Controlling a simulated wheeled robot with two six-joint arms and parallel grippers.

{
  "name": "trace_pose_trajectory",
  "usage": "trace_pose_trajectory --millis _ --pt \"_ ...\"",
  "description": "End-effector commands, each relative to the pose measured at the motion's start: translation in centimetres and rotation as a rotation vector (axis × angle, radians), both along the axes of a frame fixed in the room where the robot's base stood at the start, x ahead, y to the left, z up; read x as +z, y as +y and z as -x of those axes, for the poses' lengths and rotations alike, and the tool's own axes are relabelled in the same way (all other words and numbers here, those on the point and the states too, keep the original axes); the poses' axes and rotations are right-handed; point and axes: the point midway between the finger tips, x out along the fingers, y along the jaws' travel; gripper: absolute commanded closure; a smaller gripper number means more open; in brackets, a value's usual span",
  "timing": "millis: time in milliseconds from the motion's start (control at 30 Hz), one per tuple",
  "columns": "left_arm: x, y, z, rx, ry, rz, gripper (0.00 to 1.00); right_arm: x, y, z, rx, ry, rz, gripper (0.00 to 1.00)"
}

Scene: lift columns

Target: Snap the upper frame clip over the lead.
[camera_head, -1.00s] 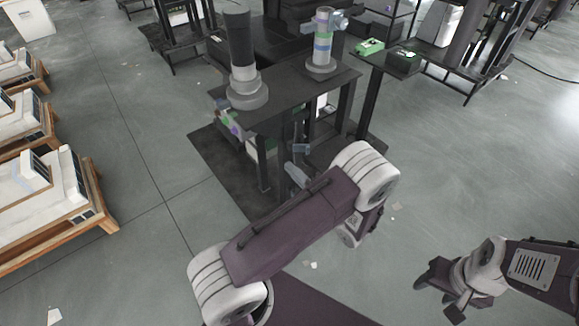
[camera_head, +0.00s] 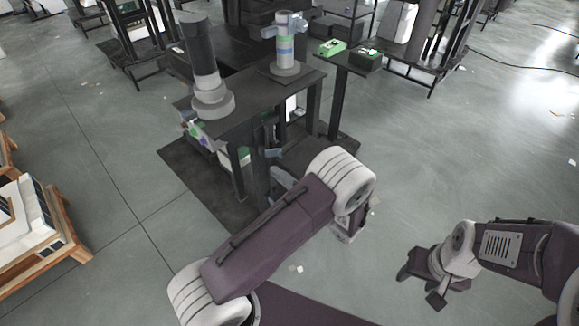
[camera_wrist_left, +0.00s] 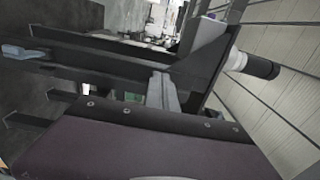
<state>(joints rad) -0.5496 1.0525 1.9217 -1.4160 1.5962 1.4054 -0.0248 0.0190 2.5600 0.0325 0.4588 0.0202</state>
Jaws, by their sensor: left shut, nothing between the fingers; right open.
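My left gripper (camera_wrist_left: 162,88) shows its two grey fingers side by side, shut and empty, among dark frame beams in the left wrist view. In the head view its grey fingers (camera_head: 282,179) show just past my forearm, under the dark table. A small blue-grey part (camera_head: 274,153), possibly a frame clip, sits slightly above them. A similar blue part (camera_wrist_left: 22,51) is at the left in the wrist view, apart from the fingers. I cannot make out the lead or which clip is the upper one. My right gripper (camera_head: 420,284) is open and empty over bare floor.
The dark table (camera_head: 240,104) carries a dark column (camera_head: 200,45) and a banded cylinder (camera_head: 286,45). A wooden pallet (camera_head: 68,238) stands at left.

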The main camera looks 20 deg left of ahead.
Motion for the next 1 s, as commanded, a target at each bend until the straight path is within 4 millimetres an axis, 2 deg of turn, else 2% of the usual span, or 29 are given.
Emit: trace_pose_trajectory --millis 700,1000 --pt "-0.2 -2.0 -4.9 0.001 -0.002 0.001 1.00 -2.4 0.0 0.0 0.000 0.000 0.000 0.48" --pt "0.0 -2.2 -5.3 0.001 0.000 -0.001 1.00 -2.5 0.0 0.0 0.000 0.000 0.000 0.48"
